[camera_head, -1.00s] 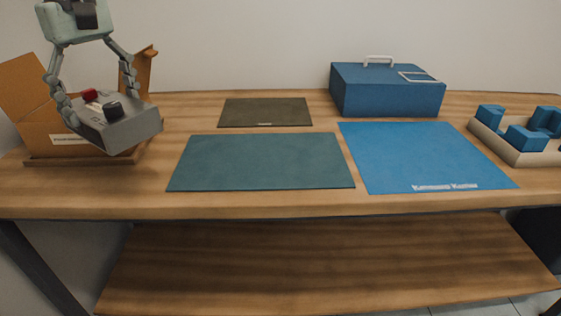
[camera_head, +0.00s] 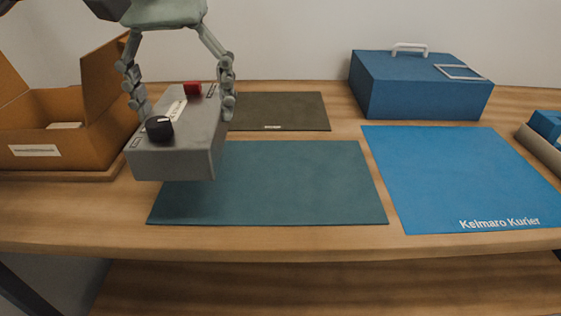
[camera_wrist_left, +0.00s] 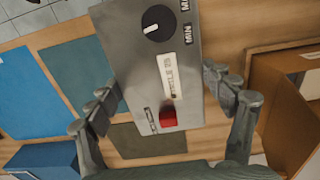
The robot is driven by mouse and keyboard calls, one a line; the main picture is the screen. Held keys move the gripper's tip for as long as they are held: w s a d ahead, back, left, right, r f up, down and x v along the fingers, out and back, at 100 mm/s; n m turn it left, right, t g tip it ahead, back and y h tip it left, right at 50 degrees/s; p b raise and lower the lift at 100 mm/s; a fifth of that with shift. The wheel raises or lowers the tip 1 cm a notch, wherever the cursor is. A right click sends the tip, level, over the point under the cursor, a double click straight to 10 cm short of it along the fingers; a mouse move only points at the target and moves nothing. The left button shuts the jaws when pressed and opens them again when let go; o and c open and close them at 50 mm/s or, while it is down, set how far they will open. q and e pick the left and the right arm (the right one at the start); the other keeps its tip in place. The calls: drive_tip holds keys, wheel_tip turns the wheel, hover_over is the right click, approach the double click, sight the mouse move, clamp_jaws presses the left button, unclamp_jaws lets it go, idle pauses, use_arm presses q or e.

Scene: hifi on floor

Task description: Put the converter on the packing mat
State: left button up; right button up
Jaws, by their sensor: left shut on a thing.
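The converter (camera_head: 180,160), a grey box with a black knob and a red switch, is held in the air by my left gripper (camera_head: 183,100). The fingers are on opposite sides of it. In the left wrist view the converter (camera_wrist_left: 185,62) shows its top, with a label and MIN and MAX marks. It hangs over the left part of a teal mat (camera_head: 290,185), apart from it. A dark olive mat (camera_head: 290,112) lies behind, and a blue mat (camera_head: 450,180) reading Kelmaro Kurier lies right. Which mat is the packing mat, I cannot tell. My right gripper is out of view.
An open cardboard box (camera_head: 60,130) stands on the left of the wooden table (camera_head: 300,238), close to the converter. A blue case (camera_head: 420,90) with a white handle stands at the back right. A beige tray (camera_head: 541,148) is cut off at the right edge. The mats are bare.

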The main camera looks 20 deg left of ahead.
use_arm(q)
drive_tip(key=shift+w+d+f+b, duration=0.1)
drive_tip(key=shift+w+d+f, duration=1.3)
drive_tip(key=shift+f, duration=0.3)
drive_tip(key=shift+w+d+f+b, duration=0.15)
drive_tip(key=shift+w+d+f, duration=1.2)
drive_tip(key=shift+f, duration=0.4)
drive_tip(key=shift+w+d+f+b, duration=0.1)
drive_tip(key=shift+w+d+f, duration=1.25)
drive_tip(key=shift+f, duration=0.35)
drive_tip(key=shift+a+f, duration=0.1)
drive_tip(key=shift+f, duration=0.15)
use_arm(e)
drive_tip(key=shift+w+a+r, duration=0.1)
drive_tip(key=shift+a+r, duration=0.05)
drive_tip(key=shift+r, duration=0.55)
use_arm(q)
drive_tip(key=shift+f, duration=0.1)
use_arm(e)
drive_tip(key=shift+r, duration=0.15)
